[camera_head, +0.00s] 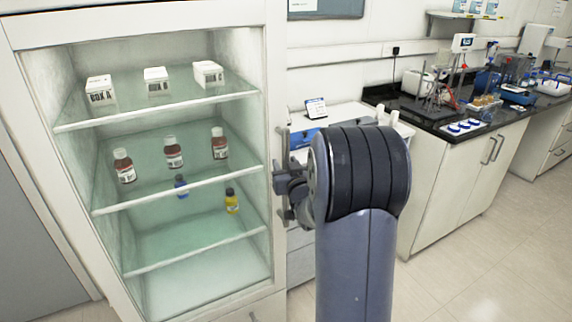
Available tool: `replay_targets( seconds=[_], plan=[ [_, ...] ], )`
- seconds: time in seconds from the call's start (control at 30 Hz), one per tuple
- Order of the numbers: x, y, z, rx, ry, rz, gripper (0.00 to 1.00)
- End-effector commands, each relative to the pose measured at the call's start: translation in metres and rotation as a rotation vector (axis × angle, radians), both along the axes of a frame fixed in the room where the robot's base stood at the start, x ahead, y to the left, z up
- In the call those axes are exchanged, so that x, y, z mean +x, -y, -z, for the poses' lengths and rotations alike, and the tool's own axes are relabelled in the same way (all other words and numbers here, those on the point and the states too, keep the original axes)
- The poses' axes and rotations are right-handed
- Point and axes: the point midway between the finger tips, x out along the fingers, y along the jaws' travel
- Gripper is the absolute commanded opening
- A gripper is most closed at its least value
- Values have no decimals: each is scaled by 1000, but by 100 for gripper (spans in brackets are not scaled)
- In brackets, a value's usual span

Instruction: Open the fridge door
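The white fridge (274,60) stands at the left, with its shelves visible through the front. Its front looks flush in its frame, and I cannot see a gap at the door edge. A slim upright handle (283,146) shows at the right edge of the front. My gripper (284,192) is at that right edge, close to the handle and at about middle-shelf height. My arm's thick wrist hides part of it. I cannot tell whether its fingers touch or enclose the handle.
Inside the fridge are white boxes (157,81), brown bottles (173,153) and a yellow bottle (232,201). A white cabinet with a blue box (302,138) stands right behind my arm. A dark-topped lab bench (440,112) runs along the right. Floor (490,255) at the lower right is clear.

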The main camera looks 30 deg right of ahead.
Motion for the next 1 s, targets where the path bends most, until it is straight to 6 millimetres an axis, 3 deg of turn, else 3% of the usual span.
replay_targets(
  seconds=[0.1, 0.57, 1.0],
  plan=[
    [0, 0, 0, 0, 0, 0, 39],
    [0, 0, 0, 0, 0, 0, 1],
    [-3, 0, 1, 0, 0, 3, 0]
  ],
)
